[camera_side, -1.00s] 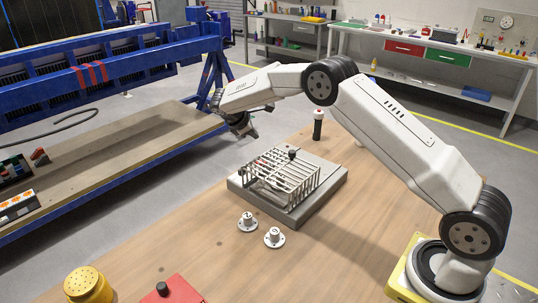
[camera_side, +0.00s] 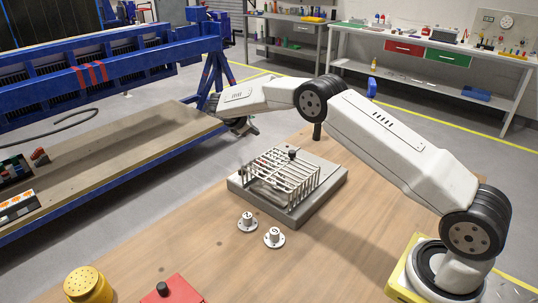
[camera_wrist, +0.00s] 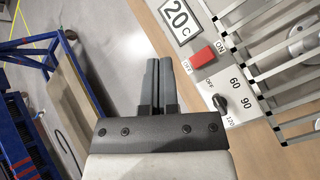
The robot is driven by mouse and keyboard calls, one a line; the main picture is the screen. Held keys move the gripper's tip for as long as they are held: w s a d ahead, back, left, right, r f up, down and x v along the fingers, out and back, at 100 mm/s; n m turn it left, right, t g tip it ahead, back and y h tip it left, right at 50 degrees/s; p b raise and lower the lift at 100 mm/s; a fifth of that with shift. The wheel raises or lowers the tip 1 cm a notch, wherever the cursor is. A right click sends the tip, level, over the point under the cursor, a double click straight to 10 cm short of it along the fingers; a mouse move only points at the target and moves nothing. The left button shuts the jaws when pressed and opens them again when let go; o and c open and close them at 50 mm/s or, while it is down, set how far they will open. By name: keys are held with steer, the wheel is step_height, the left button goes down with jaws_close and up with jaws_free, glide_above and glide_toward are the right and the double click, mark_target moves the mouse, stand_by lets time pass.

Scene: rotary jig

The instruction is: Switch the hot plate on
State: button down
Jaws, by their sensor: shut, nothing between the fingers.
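The hot plate (camera_side: 300,213) is a grey slab with a wire rack (camera_side: 315,178) on top, on the wooden table. In the wrist view its white front panel (camera_wrist: 237,118) shows a display (camera_wrist: 180,17) reading 20 °C, a red rocker switch (camera_wrist: 203,57) between ON and OFF marks, and a black knob (camera_wrist: 220,102) with OFF, 60, 90 and 120 marks. I cannot tell which way the switch is tilted. My gripper (camera_wrist: 158,62) is shut and empty, left of the switch in the wrist view and apart from it. In the side view my gripper (camera_side: 243,126) is beyond the slab's far left corner.
Two small round metal fittings (camera_side: 274,237) stand in front of the slab. A red box with a black button (camera_side: 162,289) and a yellow perforated cylinder (camera_side: 88,285) are at the near edge. A blue-framed bench (camera_side: 110,165) stands left. The front tabletop is mostly clear.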

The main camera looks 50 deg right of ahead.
steer(key=shift+s+f, duration=0.25)
steer(key=shift+f, duration=1.15)
steer(key=shift+s+f, duration=0.3)
steer(key=shift+f, duration=1.15)
steer(key=shift+s+f, duration=0.25)
steer(key=shift+f, duration=1.15)
steer(key=shift+f, duration=0.4)
steer(key=shift+s+f, duration=0.3)
steer(key=shift+f, duration=0.4)
steer(key=shift+w+r, duration=0.1)
steer(key=shift+r, duration=0.4)
stand_by(0.6)
steer(key=shift+w+r, duration=0.2)
steer(key=shift+r, duration=0.7)
steer(key=shift+w+r, duration=0.15)
steer(key=shift+r, duration=0.7)
steer(key=shift+w+r, duration=0.2)
steer(key=shift+r, duration=0.7)
